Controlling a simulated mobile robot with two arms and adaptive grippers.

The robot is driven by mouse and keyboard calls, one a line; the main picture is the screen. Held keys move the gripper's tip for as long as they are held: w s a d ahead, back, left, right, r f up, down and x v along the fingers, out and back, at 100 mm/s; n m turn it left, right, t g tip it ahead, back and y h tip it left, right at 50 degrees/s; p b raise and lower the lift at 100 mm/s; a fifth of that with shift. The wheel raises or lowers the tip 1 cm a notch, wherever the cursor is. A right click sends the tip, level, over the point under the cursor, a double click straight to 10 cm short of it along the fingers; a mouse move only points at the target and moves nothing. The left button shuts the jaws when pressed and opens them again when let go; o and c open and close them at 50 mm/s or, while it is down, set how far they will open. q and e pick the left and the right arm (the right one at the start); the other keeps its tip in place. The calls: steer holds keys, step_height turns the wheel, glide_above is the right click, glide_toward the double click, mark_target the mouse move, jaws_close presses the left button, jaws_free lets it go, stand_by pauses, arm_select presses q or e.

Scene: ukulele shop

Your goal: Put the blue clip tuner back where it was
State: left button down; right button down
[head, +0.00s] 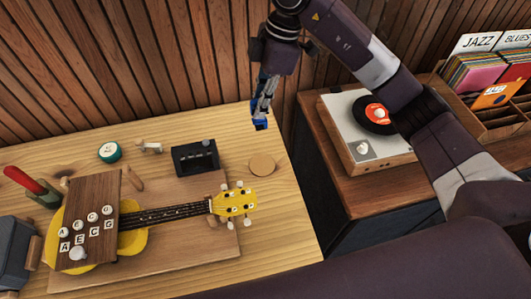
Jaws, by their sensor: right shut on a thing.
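My right gripper (263,108) points down above the far right part of the wooden workbench (298,230). It is shut on the blue clip tuner (260,125), a small blue piece showing at the fingertips; the fingers hide part of it. The tuner appears held above the bench, beyond a round tan disc (262,164). A yellow ukulele (236,202) lies on a brown board (190,247), its headstock pointing right. No tuner shows on the headstock. My left gripper is out of view.
A black box (195,158), a teal round tin (109,152) and a small metallic item (148,147) stand behind the ukulele. A wooden block with lettered knobs (90,220) covers its body. At right, a turntable (370,125) and record crates (490,110) sit on a cabinet.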

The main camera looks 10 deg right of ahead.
steer(key=d+p+x, duration=0.1)
steer(key=x, duration=0.4)
steer(key=d+p+x, duration=0.1)
steer(key=x, duration=0.5)
steer(key=d+f+p+x, duration=0.1)
steer(key=d+x, duration=0.1)
steer(key=x, duration=0.3)
steer(key=shift+f, duration=0.65)
steer(key=shift+f, duration=0.15)
steer(key=c, duration=1.9)
jaws_free()
